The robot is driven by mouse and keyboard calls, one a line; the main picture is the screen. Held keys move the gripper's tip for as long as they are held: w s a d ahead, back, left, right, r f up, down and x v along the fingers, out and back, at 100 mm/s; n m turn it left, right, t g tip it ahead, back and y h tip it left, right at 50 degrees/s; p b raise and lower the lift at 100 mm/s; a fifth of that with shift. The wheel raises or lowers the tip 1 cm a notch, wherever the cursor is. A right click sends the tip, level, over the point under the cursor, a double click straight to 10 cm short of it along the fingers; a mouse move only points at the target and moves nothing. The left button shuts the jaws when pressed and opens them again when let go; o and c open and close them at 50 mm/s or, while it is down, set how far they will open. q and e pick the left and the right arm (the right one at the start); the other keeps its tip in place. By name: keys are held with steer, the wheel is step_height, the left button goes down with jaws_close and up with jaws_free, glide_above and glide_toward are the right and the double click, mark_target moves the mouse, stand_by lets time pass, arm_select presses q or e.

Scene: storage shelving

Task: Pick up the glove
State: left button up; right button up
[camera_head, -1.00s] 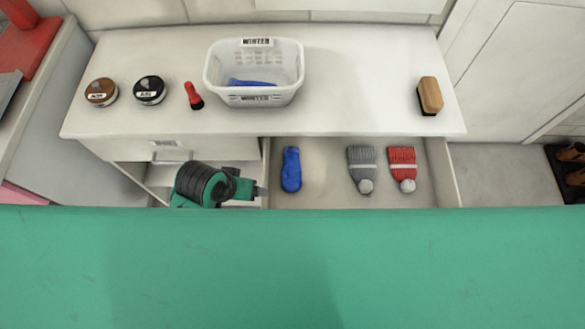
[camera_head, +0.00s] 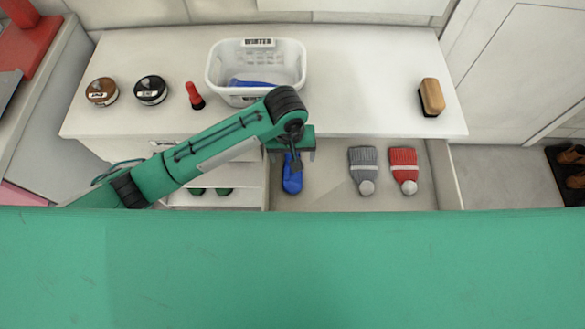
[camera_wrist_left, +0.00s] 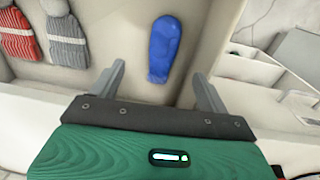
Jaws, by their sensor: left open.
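A blue glove (camera_head: 292,181) lies in the open drawer, left of two knit hats. It also shows in the left wrist view (camera_wrist_left: 164,46), beyond and between the fingertips. My left gripper (camera_head: 291,157) is over the drawer, above the upper end of the glove, and partly hides it in the head view. In the left wrist view the gripper (camera_wrist_left: 157,74) is open with its fingers wide apart and nothing between them. A second blue item, like a glove, (camera_head: 255,84) lies in the white basket (camera_head: 228,91). My right gripper is not in view.
A grey hat (camera_head: 362,160) and a red hat (camera_head: 404,160) lie in the drawer (camera_head: 331,190). Two round tins (camera_head: 101,91), a red-topped item (camera_head: 194,94) and a wooden brush (camera_head: 431,97) stand on the white top. The cabinet front edge is close behind my gripper.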

arm_select(q)
steer(key=w, duration=0.1)
glide_above(289, 173)
steer(key=shift+n+y, duration=0.3)
steer(key=shift+y, duration=0.1)
step_height(289, 173, down, 8)
steer(key=shift+d+f, duration=0.1)
steer(key=shift+f, duration=0.15)
steer(key=shift+w+d+f, duration=0.1)
steer(key=shift+d+f, duration=0.1)
steer(key=shift+f, duration=1.15)
steer(key=shift+d+f, duration=0.2)
steer(key=shift+f, duration=1.15)
steer(key=shift+c, duration=0.2)
steer(key=c, duration=1)
